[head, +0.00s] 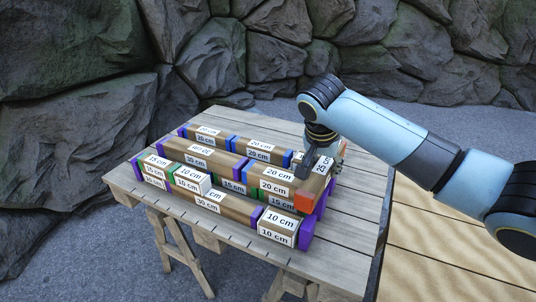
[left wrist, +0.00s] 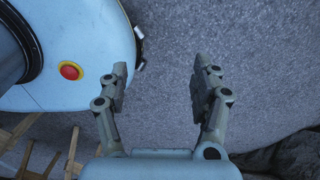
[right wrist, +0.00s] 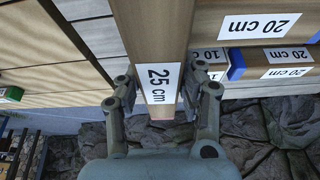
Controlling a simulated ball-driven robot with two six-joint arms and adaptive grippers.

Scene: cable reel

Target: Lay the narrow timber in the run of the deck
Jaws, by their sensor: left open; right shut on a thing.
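My right gripper (head: 312,160) is shut on a timber marked 25 cm (head: 317,184) with an orange end. The right wrist view shows my right gripper (right wrist: 161,88) gripping this 25 cm timber (right wrist: 150,35) near one end. The timber is over the right end of the labelled timber rows; I cannot tell whether it touches those beneath. The deck run shows as rows of timbers (head: 205,159) with purple, blue and green ends. My left gripper (left wrist: 160,78) is open and empty above grey ground, outside the head view.
The rows lie on a plank-topped trestle table (head: 342,262). A 10 cm block (head: 277,228) stands at the front right of the rows. Bare tabletop shows right of the rows. A pale plank surface (head: 455,265) lies farther right, and rock walls (head: 75,95) stand behind.

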